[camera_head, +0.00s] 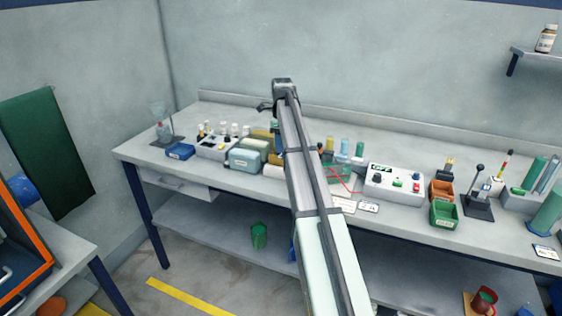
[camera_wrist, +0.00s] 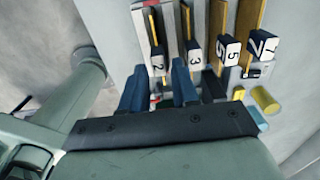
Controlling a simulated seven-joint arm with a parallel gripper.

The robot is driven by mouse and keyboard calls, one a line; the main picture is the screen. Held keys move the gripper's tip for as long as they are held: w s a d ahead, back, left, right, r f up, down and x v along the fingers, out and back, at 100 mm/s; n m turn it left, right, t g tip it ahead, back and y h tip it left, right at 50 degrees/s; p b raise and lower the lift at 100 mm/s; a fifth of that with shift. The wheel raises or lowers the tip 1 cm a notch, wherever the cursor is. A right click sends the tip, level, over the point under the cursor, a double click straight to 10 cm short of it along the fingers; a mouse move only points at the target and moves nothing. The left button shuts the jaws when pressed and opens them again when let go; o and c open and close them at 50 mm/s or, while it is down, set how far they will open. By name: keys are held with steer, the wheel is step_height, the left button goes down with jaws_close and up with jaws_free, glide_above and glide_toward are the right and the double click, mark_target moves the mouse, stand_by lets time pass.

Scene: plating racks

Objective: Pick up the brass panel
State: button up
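Several upright panels with brass-coloured edges stand in a row in the wrist view, above tabs numbered 2 (camera_wrist: 158,63), 3 (camera_wrist: 195,49), 5 (camera_wrist: 228,54) and 7 (camera_wrist: 262,47). I cannot tell which one is the brass panel. My gripper (camera_wrist: 158,86) has two blue fingers spread apart with a gap between them. Its fingertips are near tab 2, and no panel is visible between them. In the head view a yellowish-brass patch (camera_head: 262,134) shows just left of my arm, which hides part of that area.
In the wrist view a yellow cylinder (camera_wrist: 265,101) lies right of the fingers.

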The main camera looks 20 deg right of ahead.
mark_target(281, 157)
steer(key=shift+a+f, duration=0.1)
steer(key=shift+f, duration=2.85)
steer(key=shift+c, duration=0.4)
jaws_close()
